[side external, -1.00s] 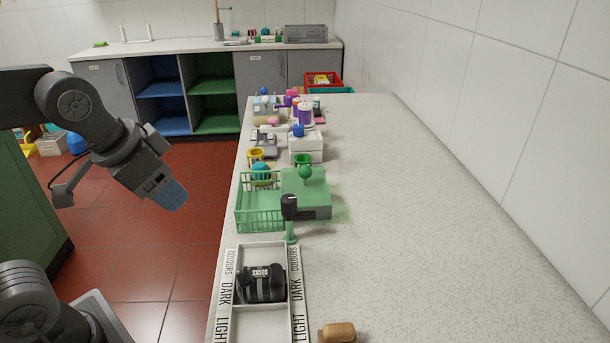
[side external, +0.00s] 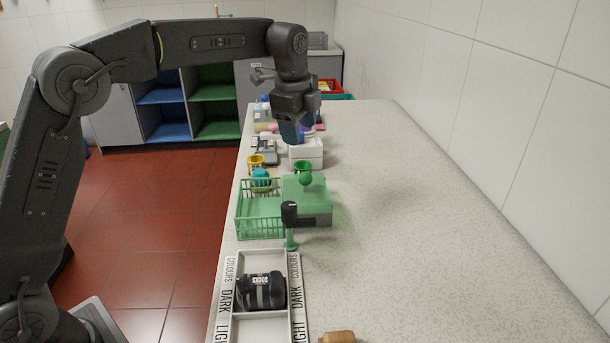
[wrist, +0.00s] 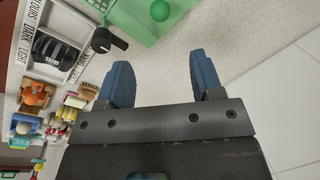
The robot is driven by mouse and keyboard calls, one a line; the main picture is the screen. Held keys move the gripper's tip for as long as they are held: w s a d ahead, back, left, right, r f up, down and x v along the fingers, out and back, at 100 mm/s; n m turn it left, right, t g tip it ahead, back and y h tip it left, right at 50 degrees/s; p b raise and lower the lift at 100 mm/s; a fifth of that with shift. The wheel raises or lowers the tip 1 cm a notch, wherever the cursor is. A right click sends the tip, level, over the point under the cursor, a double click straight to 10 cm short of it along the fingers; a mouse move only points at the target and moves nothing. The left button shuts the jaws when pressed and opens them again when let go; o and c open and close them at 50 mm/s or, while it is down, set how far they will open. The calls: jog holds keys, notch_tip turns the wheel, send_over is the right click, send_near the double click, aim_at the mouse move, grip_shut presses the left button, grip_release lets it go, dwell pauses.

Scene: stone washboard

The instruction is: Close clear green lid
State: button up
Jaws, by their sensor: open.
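A green box-like piece (side external: 306,216) with a green ball (side external: 305,179) on it stands on the counter, joined to or touching a green slatted basket (side external: 260,222) on its left. I cannot tell which part is the clear lid. The green piece also shows at the top of the wrist view (wrist: 133,22), with the ball (wrist: 160,10) near the edge. My gripper (side external: 293,133) points down, above the counter beyond the green piece and apart from it. In the wrist view my gripper (wrist: 162,82) has its two blue fingers apart, with only bare counter between them.
A black-topped green handle (side external: 290,222) stands before the green piece. Nearer is a white tray (side external: 262,327) holding a black roll (side external: 263,292). Beneath my gripper stand a white box (side external: 306,153) and several small items. The counter's right side is clear up to the tiled wall (side external: 480,100).

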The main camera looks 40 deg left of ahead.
aim_at(304, 174)
jog(key=f, duration=0.4)
jog(key=w+f, duration=0.1)
jog(key=f, duration=0.4)
jog(key=w+f, duration=0.1)
jog(key=f, duration=0.3)
jog(key=shift+w+a+f, duration=0.15)
jog(key=shift+w+a, duration=0.1)
jog(key=shift+c, duration=0.3)
grip_shut()
